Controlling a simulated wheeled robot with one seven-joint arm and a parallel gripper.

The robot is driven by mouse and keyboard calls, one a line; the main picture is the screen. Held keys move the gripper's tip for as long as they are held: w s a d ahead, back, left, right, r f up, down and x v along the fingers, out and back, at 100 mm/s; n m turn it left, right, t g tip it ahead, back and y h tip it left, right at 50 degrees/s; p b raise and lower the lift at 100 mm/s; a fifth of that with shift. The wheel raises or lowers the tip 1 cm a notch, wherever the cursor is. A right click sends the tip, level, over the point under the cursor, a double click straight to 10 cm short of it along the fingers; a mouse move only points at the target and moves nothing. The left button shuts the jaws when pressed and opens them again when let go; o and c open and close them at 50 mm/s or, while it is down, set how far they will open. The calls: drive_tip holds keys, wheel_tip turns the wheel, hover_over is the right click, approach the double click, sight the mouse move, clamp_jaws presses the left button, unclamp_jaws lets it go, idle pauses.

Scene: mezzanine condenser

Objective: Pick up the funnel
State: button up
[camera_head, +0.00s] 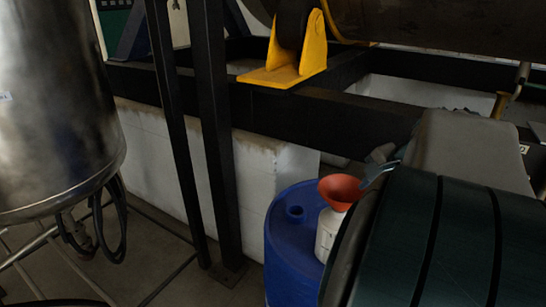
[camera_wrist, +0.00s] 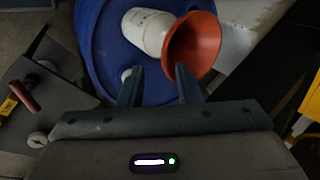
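The funnel is orange-red with a wide mouth; it shows in the head view (camera_head: 341,189) and in the wrist view (camera_wrist: 195,45). It sits at the top of a white bottle (camera_head: 327,232), which also shows in the wrist view (camera_wrist: 146,29). The bottle stands on a blue drum (camera_head: 292,255). My gripper (camera_wrist: 159,66) is open, with nothing between its fingers. In the wrist view the right fingertip overlaps the funnel's lower rim; I cannot tell whether they touch. In the head view a fingertip (camera_head: 377,174) shows just right of the funnel, and my arm hides the rest.
Black steel posts (camera_head: 217,130) and a black beam (camera_head: 330,121) stand behind the drum, with a yellow bracket (camera_head: 285,63) on the beam. A large metal tank (camera_head: 55,110) is at the left. A low white wall (camera_head: 248,170) runs behind the drum.

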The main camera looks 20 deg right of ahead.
sight(342, 207)
drive_tip(key=shift+m, duration=0.5)
drive_tip(key=shift+w+d+r+p+x, duration=0.1)
drive_tip(key=shift+w+d+p+x, duration=0.2)
drive_tip(key=shift+x, duration=1.75)
drive_tip(key=shift+w+d+r+p+x, duration=0.2)
drive_tip(key=shift+d+p+x, duration=0.15)
drive_tip(key=shift+x, duration=1.65)
drive_tip(key=shift+w+d+r+p+x, duration=0.1)
drive_tip(key=shift+w+d+p+x, duration=0.2)
drive_tip(key=shift+x, duration=1.75)
drive_tip(key=shift+s, duration=0.1)
clamp_jaws()
